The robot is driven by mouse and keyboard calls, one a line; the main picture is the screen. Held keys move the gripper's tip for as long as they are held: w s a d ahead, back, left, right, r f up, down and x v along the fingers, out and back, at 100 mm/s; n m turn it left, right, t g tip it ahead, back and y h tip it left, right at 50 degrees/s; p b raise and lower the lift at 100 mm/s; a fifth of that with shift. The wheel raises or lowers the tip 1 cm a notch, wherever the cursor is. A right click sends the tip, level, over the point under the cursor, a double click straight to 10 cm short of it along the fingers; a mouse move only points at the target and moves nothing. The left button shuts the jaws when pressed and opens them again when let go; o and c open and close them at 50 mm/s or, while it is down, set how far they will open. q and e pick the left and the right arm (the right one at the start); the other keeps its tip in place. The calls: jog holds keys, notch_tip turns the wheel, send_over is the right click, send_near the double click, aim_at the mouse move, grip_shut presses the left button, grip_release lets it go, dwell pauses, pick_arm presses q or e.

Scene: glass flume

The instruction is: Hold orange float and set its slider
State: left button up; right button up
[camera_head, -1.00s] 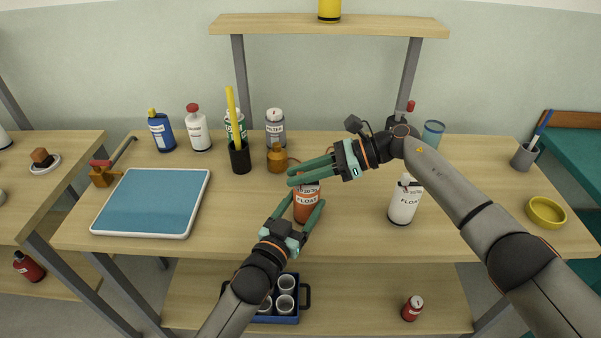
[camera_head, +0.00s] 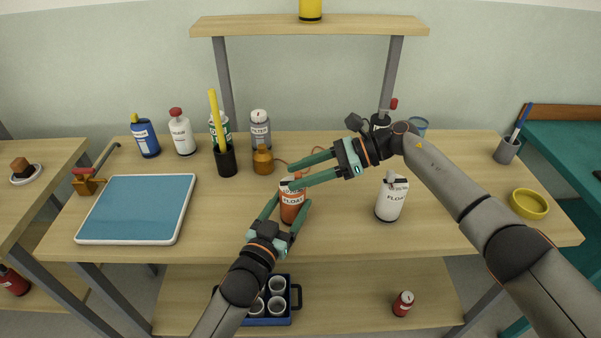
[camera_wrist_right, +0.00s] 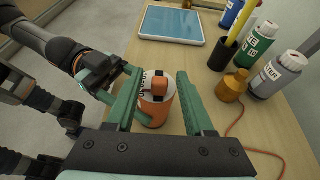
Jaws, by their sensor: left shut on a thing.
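The orange float (camera_head: 291,211) is an upright orange bottle with a white "FLOAT" label, standing on the table. It also shows in the right wrist view (camera_wrist_right: 157,105), with its pale top and a dark and orange slider (camera_wrist_right: 159,87) on it. My left gripper (camera_head: 289,208) is shut on the float's body from the front. My right gripper (camera_head: 305,171) is open, its two fingers apart just above the float's top. In the right wrist view the fingers (camera_wrist_right: 157,100) lie to either side of the slider, with gaps. Part of the label is hidden by my fingers.
A white float (camera_head: 390,198) stands to the right. A brown bottle (camera_head: 263,160), a black cup (camera_head: 226,161) with a yellow stick and a grey filter bottle (camera_head: 260,130) stand behind. A blue-topped tray (camera_head: 139,208) lies left. A yellow bowl (camera_head: 529,204) sits far right.

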pick_arm(q)
jog(key=shift+f, duration=0.1)
jog(key=shift+d, duration=0.1)
pick_arm(e)
jog(key=v, duration=1.2)
pick_arm(q)
jog(key=o, duration=1.5)
jog(key=shift+s, duration=0.1)
